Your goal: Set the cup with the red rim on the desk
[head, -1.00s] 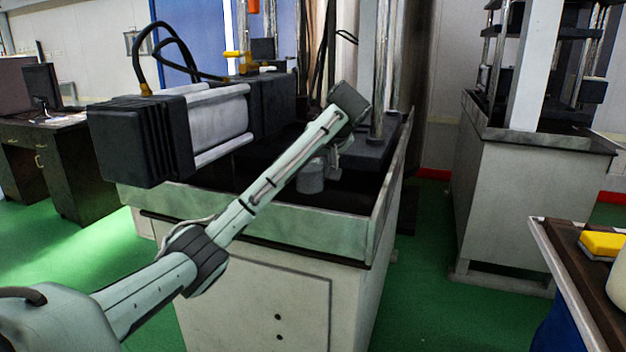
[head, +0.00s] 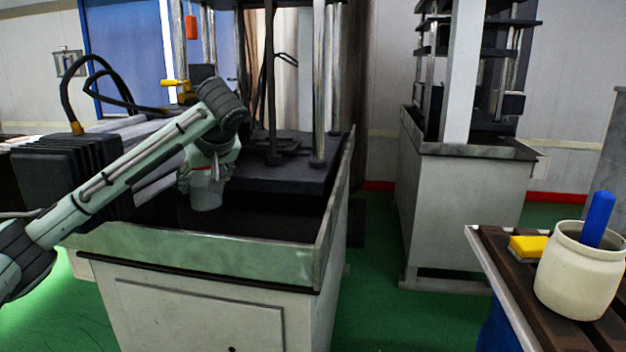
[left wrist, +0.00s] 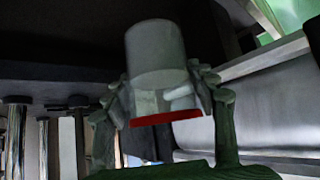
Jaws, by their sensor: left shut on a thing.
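The grey cup with the red rim (left wrist: 155,55) is held between the fingers of my left gripper (left wrist: 158,92) in the left wrist view. Its red rim shows as a band at the end nearer the gripper's palm. In the head view the cup (head: 207,195) hangs below my left gripper (head: 208,168), over the dark tray of the press machine. My left gripper is shut on it. A brown-topped desk (head: 497,262) stands at the lower right, well away from the cup. My right gripper is not in view.
The press machine's raised metal edge (head: 200,240) and dark platen (head: 285,165) surround the cup's place. On the desk are a yellow sponge (head: 528,246) and a cream pot (head: 580,275) with a blue handle in it. Green floor separates the machine and desk.

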